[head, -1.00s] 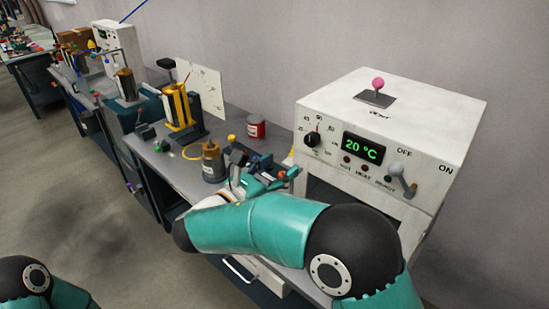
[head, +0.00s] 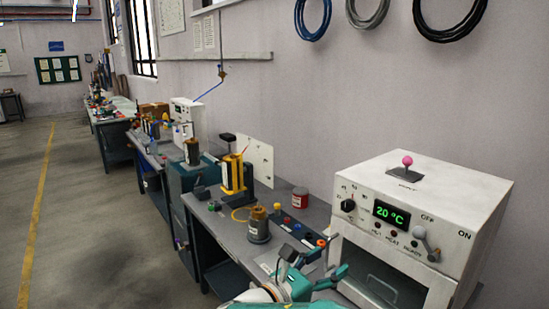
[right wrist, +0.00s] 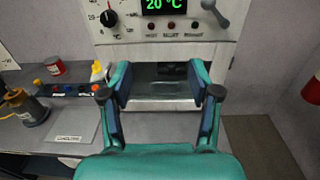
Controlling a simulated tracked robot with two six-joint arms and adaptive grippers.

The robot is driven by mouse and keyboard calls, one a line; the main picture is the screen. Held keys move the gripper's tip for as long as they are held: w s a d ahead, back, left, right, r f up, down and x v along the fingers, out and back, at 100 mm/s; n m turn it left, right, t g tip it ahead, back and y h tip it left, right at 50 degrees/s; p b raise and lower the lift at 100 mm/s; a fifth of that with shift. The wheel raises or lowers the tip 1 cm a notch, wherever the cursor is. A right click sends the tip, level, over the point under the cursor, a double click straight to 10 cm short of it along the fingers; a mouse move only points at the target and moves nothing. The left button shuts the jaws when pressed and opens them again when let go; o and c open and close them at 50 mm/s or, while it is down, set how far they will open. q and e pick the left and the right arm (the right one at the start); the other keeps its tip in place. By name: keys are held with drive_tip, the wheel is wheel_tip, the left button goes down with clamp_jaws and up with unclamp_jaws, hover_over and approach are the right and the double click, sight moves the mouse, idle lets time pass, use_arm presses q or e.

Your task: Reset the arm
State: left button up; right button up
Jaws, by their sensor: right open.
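My right gripper (head: 322,264), teal with dark blue finger pads, is open and empty in front of the white oven-like machine (head: 468,203). In the right wrist view its two fingers (right wrist: 161,84) stand wide apart, with nothing between the pads. Beyond them is the machine's dark front opening or window (right wrist: 165,72); I cannot tell whether it touches the gripper. Most of my right arm is below the head view's lower edge. My left gripper is not in view.
The machine has a green 20 °C display (head: 390,213), a grey lever (head: 425,243) and a pink-knobbed lever (head: 407,161). A brass-topped grey pot (head: 258,225), a red can (head: 300,197) and a yellow-framed device (head: 235,175) stand on the bench. The floor at left is clear.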

drive_tip(key=s+d+f+m+g+y, duration=0.1)
drive_tip(key=s+d+f+g+y, duration=0.15)
drive_tip(key=f, duration=0.65)
drive_tip(key=s+d+f+m+g+y, duration=0.1)
drive_tip(key=s+f+g+y, duration=0.2)
drive_tip(key=f, duration=0.6)
drive_tip(key=s+d+f+m+g+y, duration=0.1)
drive_tip(key=s+d+f+g, duration=0.2)
drive_tip(key=f, duration=0.7)
drive_tip(key=s+a+f+m+g+y, duration=0.1)
drive_tip(key=s+f+m+y, duration=0.4)
drive_tip(key=s+m, duration=0.5)
drive_tip(key=s+a+f+m+g+y, duration=0.1)
drive_tip(key=s+a+f+m+y, duration=0.2)
drive_tip(key=s+f+m+y, duration=0.3)
drive_tip(key=s+f+m, duration=0.4)
drive_tip(key=m, duration=0.5)
drive_tip(key=shift+a, duration=0.3)
